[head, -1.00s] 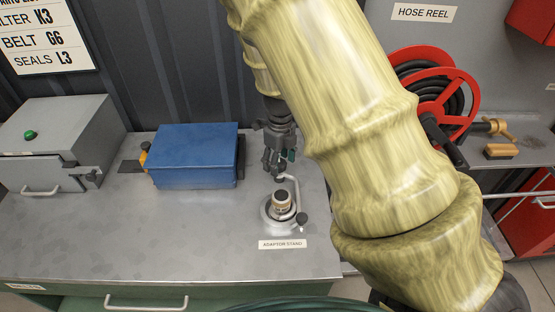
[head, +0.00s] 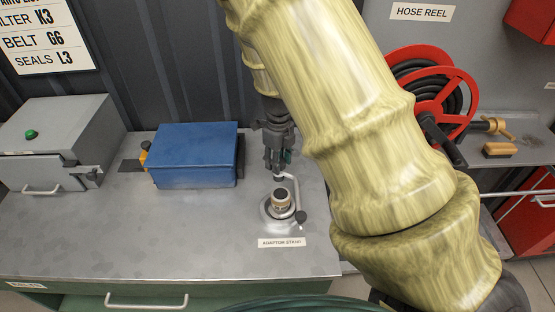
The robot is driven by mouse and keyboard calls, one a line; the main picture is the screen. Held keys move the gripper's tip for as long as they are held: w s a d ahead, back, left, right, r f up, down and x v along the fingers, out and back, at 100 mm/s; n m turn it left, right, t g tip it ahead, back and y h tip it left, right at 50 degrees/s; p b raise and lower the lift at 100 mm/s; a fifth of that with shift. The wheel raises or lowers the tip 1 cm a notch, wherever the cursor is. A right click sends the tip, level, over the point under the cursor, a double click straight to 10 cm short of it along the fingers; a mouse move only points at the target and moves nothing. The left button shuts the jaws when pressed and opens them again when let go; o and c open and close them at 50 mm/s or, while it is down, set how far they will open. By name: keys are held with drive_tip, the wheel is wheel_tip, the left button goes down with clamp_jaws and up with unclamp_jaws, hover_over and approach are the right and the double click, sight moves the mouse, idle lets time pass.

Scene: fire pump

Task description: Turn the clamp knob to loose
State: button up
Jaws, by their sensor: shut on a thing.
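The adaptor stand (head: 266,212) is a round metal fitting on the grey bench, with its label in front. An adaptor with a tan band and dark top (head: 281,199) sits upright in it. A bent metal bar rises beside the adaptor, and a dark ball end (head: 301,217) shows at its front right. The small dark clamp knob (head: 279,179) is behind and above the adaptor. My gripper (head: 279,171) points down from above and is shut on this knob. The fingers hide most of the knob, and its turn position cannot be read.
A blue box (head: 195,156) stands left of my gripper, and a grey cabinet (head: 55,145) stands farther left. A red hose reel (head: 432,95) is at the right, behind my arm. The bench front (head: 150,235) is clear.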

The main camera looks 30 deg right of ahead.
drive_tip(key=shift+d+r, duration=0.1)
drive_tip(key=shift+r, duration=0.05)
drive_tip(key=n+p, duration=0.1)
drive_tip(key=n, duration=0.3)
drive_tip(key=shift+r+p, duration=0.1)
drive_tip(key=shift+p, duration=0.2)
drive_tip(key=n+p, duration=0.1)
drive_tip(key=n, duration=0.3)
drive_tip(key=shift+n, duration=0.4)
drive_tip(key=n, duration=0.4)
drive_tip(key=shift+w+n, duration=0.1)
drive_tip(key=shift+n, duration=0.2)
drive_tip(key=n, duration=0.4)
drive_tip(key=shift+n+p, duration=0.3)
drive_tip(key=shift+p, duration=0.1)
drive_tip(key=n, duration=0.4)
drive_tip(key=shift+w, duration=0.1)
drive_tip(key=n, duration=1)
drive_tip(key=shift+p, duration=0.35)
drive_tip(key=shift+n, duration=1.6)
